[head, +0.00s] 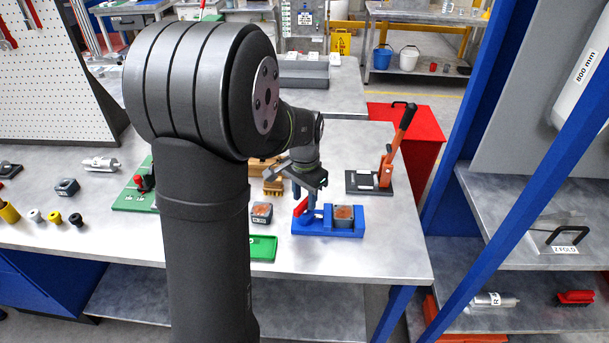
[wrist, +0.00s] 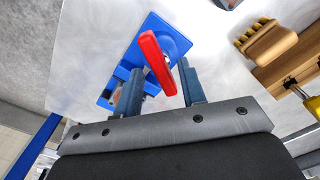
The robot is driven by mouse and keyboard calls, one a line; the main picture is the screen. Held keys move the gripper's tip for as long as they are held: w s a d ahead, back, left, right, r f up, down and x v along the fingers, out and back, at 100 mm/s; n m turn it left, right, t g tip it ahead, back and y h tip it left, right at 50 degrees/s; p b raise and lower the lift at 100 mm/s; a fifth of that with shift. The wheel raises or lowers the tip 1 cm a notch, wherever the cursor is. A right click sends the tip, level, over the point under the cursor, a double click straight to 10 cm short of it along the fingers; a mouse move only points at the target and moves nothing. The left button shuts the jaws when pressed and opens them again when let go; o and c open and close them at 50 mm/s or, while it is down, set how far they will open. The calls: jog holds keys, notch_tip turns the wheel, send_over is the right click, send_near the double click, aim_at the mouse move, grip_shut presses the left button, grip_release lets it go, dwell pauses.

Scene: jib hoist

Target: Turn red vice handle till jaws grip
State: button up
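The blue vice (head: 328,233) sits on the grey bench, with a dark block with a brown top (head: 343,212) at its right part. Its red handle (head: 301,207) is at the left end. In the wrist view the red handle (wrist: 152,55) slants between the two fingers of my gripper (wrist: 160,76), with visible gaps on both sides. My gripper is open, pointing down above the vice's left end in the head view (head: 306,193). The left finger partly hides the block and vice body (wrist: 174,40) in the wrist view. Jaw contact with the block cannot be told.
Left of the vice are a similar block (head: 262,212), a green tray (head: 263,248) and a wooden brush (head: 273,185). A toggle press with an orange lever (head: 392,155) stands behind right. Bare bench lies in front and right of the vice.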

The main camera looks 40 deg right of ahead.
aim_at(305, 201)
notch_tip(305, 201, up, 17)
dwell(0.4)
jog(key=shift+f, duration=0.1)
